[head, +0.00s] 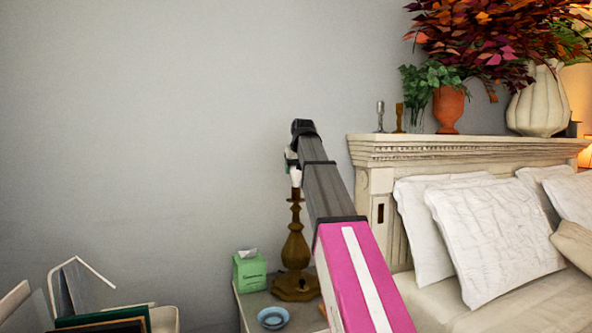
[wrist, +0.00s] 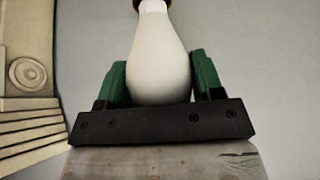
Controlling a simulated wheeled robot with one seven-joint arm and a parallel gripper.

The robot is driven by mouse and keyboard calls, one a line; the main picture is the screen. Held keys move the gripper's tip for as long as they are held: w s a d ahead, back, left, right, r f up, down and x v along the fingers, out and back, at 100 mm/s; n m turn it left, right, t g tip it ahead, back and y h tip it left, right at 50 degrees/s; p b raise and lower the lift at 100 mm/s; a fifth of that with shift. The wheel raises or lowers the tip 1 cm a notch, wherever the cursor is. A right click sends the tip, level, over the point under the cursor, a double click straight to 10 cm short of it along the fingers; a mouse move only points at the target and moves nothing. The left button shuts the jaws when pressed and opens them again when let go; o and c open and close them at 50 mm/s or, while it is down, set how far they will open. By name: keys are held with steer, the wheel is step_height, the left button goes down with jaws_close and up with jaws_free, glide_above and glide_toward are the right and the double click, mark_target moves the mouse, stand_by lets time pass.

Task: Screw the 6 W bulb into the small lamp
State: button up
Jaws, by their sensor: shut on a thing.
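The small lamp (head: 295,248) is a brown turned base without a shade, standing on the nightstand. A white bulb (head: 296,177) is upright, right at the top of the lamp's stem. My gripper (head: 291,158) is above the lamp, partly hidden behind my arm. In the wrist view the green fingers of my gripper (wrist: 160,78) are shut on the wide end of the bulb (wrist: 157,60). The bulb's narrow end meets a brown rim at the top edge of that view. Whether its thread is engaged cannot be seen, and no wattage marking is readable.
The nightstand (head: 257,303) also holds a green tissue box (head: 250,270) and a blue bowl (head: 272,318). The bed's headboard (head: 440,150) stands close on the right, with vases and candlesticks on top. Books sit at the lower left. The wall behind is bare.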

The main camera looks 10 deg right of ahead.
steer(key=shift+m+h, duration=1)
steer(key=shift+m, duration=0.7)
steer(key=shift+m+g+h, duration=0.4)
steer(key=shift+m+h, duration=0.5)
steer(key=shift+m, duration=0.8)
steer(key=shift+w+m+g+h, duration=0.1)
steer(key=shift+m+g+h, duration=0.25)
steer(key=shift+m, duration=0.45)
steer(key=shift+m+g+h, duration=0.25)
steer(key=shift+m+h, duration=0.2)
steer(key=shift+m, duration=0.45)
